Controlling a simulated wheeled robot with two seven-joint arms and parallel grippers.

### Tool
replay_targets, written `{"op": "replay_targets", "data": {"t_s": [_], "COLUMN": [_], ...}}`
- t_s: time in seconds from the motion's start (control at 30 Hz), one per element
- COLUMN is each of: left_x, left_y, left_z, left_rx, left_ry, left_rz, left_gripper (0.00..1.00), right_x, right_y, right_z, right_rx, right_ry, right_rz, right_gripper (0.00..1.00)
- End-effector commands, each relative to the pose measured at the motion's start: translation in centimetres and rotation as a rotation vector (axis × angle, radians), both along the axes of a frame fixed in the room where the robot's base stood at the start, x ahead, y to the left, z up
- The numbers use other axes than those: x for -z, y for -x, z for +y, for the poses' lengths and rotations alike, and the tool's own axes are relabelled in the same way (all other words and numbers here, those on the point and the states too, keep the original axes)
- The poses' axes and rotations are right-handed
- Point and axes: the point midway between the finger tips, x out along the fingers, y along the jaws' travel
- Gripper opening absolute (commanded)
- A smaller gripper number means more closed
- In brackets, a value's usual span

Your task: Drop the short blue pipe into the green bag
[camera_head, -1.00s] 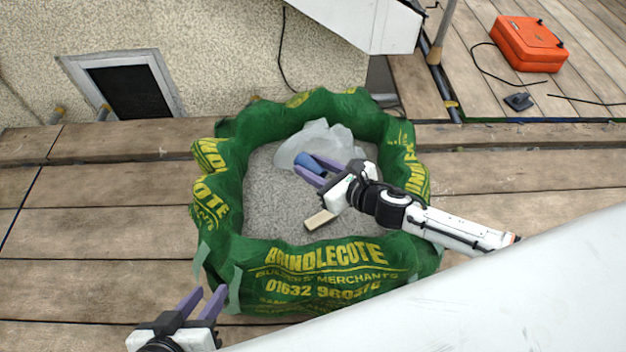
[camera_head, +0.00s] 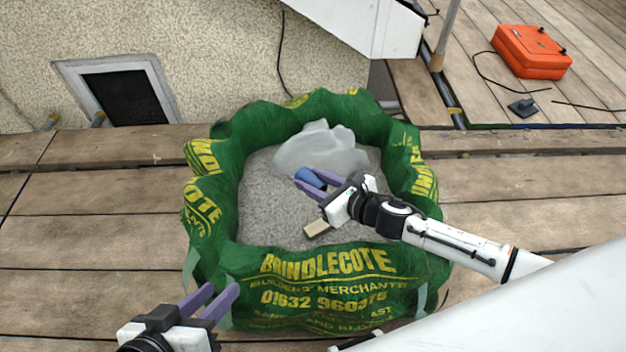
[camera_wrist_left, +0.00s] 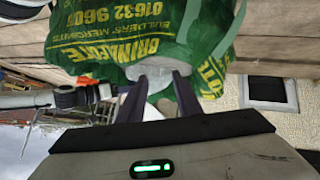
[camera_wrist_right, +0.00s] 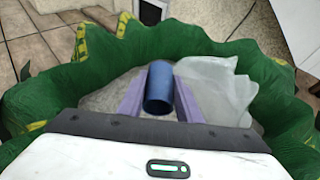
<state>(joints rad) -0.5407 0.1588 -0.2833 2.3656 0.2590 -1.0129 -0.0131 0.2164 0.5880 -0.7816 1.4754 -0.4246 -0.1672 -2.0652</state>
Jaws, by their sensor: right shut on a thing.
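The green bag (camera_head: 232,202) stands open on the boards, with grey gravel inside. My right gripper (camera_head: 312,183) is over the bag's opening, shut on the short blue pipe (camera_head: 307,176). In the right wrist view the blue pipe (camera_wrist_right: 159,88) sits between the two purple fingers, with the bag's green rim (camera_wrist_right: 45,95) around it. My left gripper (camera_head: 212,300) is open and empty, outside the bag near its front left corner. The left wrist view shows its fingers apart with the bag (camera_wrist_left: 130,30) beyond them.
Inside the bag lie a crumpled translucent sheet (camera_head: 322,148) and a small pale wooden piece (camera_head: 317,228). An orange case (camera_head: 531,51) with a black cable lies at the back right. A pebbled wall with a dark window (camera_head: 122,92) is behind. Boards left of the bag are clear.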

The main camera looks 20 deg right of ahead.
Motion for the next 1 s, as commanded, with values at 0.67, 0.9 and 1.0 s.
{"op": "replay_targets", "data": {"t_s": [0.67, 0.9, 1.0], "left_x": [-0.4, 0.7, 1.4], "left_y": [0.0, 0.6, 0.9], "left_z": [0.2, 1.1, 1.4], "left_rx": [-0.001, 0.0, 0.002], "left_ry": [-0.011, -0.07, -0.091], "left_rz": [0.002, 0.047, 0.07], "left_gripper": [0.31, 0.31, 0.31], "right_x": [-0.6, -2.5, -3.1], "right_y": [1.1, 5.1, 6.6], "right_z": [-0.5, -2.3, -3.0], "right_rx": [-0.001, -0.001, 0.0], "right_ry": [0.003, 0.002, 0.003], "right_rz": [0.001, 0.003, 0.003], "right_gripper": [0.53, 0.53, 0.53]}}
